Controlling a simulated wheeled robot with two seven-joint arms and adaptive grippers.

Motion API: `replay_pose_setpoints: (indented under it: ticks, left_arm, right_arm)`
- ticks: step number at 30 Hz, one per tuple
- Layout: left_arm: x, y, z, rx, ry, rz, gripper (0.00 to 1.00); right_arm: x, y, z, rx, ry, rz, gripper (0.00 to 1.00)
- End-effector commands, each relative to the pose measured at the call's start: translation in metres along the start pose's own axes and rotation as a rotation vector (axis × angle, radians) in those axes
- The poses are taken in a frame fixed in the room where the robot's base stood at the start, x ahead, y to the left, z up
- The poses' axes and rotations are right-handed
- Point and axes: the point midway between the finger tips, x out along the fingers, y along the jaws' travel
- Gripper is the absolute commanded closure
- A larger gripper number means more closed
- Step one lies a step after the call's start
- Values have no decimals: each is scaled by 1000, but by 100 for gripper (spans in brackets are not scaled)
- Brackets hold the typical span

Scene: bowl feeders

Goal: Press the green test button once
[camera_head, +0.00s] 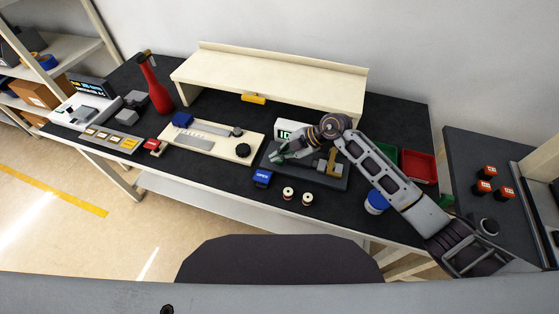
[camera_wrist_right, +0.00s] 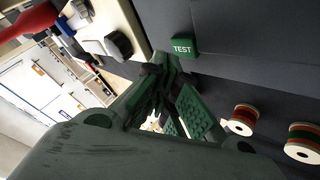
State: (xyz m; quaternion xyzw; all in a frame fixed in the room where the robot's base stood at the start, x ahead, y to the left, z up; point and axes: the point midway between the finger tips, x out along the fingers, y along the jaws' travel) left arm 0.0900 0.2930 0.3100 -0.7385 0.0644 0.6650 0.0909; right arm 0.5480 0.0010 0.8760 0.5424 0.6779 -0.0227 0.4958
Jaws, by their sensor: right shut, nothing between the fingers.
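The green test button (camera_wrist_right: 183,47), marked TEST, is on a dark surface at the top middle of the right wrist view. In the head view I cannot make it out behind my right gripper. My right gripper (camera_head: 277,156) is shut and empty at the left part of the dark test fixture (camera_head: 333,183). In the wrist view the right gripper's fingertips (camera_wrist_right: 166,72) lie just beside the button's lower left edge. I cannot tell whether they touch it. My left gripper is not in view.
A white display box (camera_head: 285,128) stands behind the gripper. A cream plate with a black knob (camera_head: 243,150) is left. Red (camera_head: 421,166) and green bins are right. A cream shelf (camera_head: 270,75) stands behind.

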Motion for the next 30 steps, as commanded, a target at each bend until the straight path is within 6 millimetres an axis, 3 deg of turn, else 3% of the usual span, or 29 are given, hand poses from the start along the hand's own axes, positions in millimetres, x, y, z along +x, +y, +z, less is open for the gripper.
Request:
replay_pose_setpoints:
  ticks: [30]
  left_arm:
    - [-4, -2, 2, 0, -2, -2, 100]
  right_arm:
    - [5, -4, 4, 0, 0, 0, 100]
